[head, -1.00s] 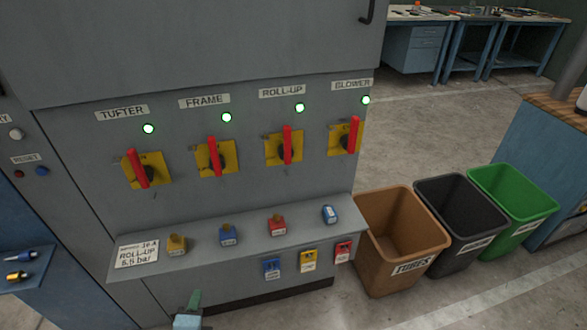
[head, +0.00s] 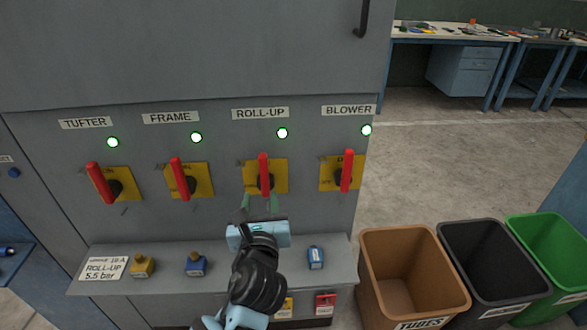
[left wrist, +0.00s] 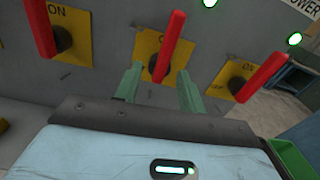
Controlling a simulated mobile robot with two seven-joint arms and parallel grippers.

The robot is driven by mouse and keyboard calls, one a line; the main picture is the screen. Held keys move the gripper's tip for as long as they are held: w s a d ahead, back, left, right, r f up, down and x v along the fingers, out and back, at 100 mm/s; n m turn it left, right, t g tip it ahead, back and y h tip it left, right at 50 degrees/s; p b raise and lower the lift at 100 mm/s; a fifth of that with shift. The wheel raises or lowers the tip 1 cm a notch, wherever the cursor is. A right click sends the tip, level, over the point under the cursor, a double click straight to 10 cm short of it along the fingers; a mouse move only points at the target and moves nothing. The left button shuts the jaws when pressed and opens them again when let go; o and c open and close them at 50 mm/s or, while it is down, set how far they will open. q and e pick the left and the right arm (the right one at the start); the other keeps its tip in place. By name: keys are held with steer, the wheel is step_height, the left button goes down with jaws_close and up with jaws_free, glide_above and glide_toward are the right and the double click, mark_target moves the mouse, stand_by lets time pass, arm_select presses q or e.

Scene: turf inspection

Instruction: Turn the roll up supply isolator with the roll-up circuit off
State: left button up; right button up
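The roll-up isolator has a yellow plate with a red handle (head: 264,172), which points up and down. A green lamp (head: 282,133) above it is lit, beside the ROLL-UP label (head: 260,114). My left gripper (head: 260,203) is open just below and in front of this handle. In the left wrist view its two fingers (left wrist: 160,88) stand apart, one on either side of the lower part of the red roll-up handle (left wrist: 169,46). I cannot tell whether they touch it. My right gripper is not in view.
The frame isolator (head: 190,181) and blower isolator (head: 342,172) flank it, handles near upright and lamps lit; the tufter isolator (head: 110,184) is further left. A shelf (head: 225,262) with padlocks and a card juts out below. Bins (head: 411,240) stand at right.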

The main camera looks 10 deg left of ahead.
mark_target(264, 177)
arm_select(q)
steer(key=shift+m, duration=0.3)
steer(key=x, duration=0.5)
steer(key=r+x, duration=0.1)
steer(key=x, duration=0.2)
steer(key=shift+w+d+r, duration=0.1)
steer(key=shift+w+d, duration=0.2)
jaws_close()
